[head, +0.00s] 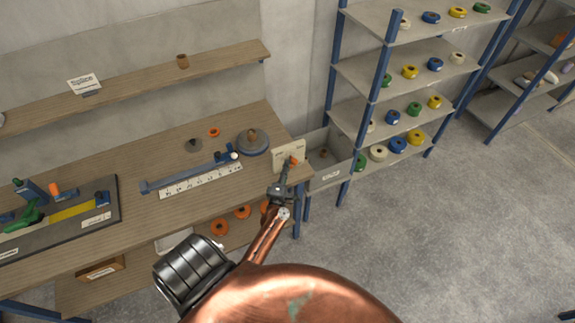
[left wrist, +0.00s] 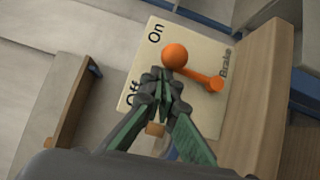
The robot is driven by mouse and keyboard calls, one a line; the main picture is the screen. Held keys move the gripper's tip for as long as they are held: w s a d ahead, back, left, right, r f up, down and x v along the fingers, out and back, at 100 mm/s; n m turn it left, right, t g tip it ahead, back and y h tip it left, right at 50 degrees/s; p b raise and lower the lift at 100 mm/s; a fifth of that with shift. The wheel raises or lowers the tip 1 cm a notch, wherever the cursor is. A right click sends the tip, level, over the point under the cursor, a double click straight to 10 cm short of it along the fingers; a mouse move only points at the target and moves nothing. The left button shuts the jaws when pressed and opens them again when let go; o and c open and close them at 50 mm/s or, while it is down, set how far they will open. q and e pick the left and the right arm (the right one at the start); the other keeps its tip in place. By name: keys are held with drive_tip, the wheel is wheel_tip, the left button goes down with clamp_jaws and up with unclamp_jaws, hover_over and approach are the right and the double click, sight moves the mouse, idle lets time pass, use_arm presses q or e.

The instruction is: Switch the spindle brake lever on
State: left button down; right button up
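The brake panel (head: 284,150) is a pale plate at the right end of the workbench. In the left wrist view the panel (left wrist: 195,108) reads "On", "Off" and "Brake". Its orange lever (left wrist: 198,77) has a round knob (left wrist: 174,56) that lies nearer "On" than "Off" in this view. The lever (head: 293,160) looks small in the head view. My left gripper (head: 281,190) is at the panel. Its dark fingertips (left wrist: 163,88) are together, just below the knob on the "Off" side, with nothing seen between them. I cannot tell whether they touch the knob. My right gripper is out of view.
The wooden workbench (head: 130,165) holds a ruler rig (head: 200,178), a round dark spindle base (head: 253,141) and a fixture board (head: 105,217) at left. A shelf rack (head: 385,75) with coloured tape rolls stands right of the bench. The floor (head: 450,220) at right is clear.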

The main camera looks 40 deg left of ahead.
sight(297, 162)
use_arm(q)
drive_tip(key=shift+w+d+r+p, duration=0.1)
drive_tip(key=shift+w+d, duration=0.2)
drive_tip(key=shift+w, duration=0.5)
drive_tip(key=shift+w+d+r+p, duration=0.15)
drive_tip(key=shift+w+d, duration=0.2)
drive_tip(key=shift+w, duration=0.4)
drive_tip(key=shift+w+d+r+p, duration=0.1)
drive_tip(key=shift+w+d, duration=0.2)
drive_tip(key=shift+w, duration=0.6)
drive_tip(key=s+a+r+p, duration=0.2)
drive_tip(key=r+p, duration=0.1)
drive_tip(key=shift+s+r, duration=0.15)
drive_tip(key=shift+s, duration=0.05)
drive_tip(key=s+d+r+p, duration=0.3)
drive_tip(key=s+d+p, duration=0.1)
drive_tip(key=s+d, duration=0.1)
drive_tip(key=shift+s+r+p, duration=0.2)
drive_tip(key=shift+s+p, duration=0.15)
drive_tip(key=shift+s, duration=0.45)
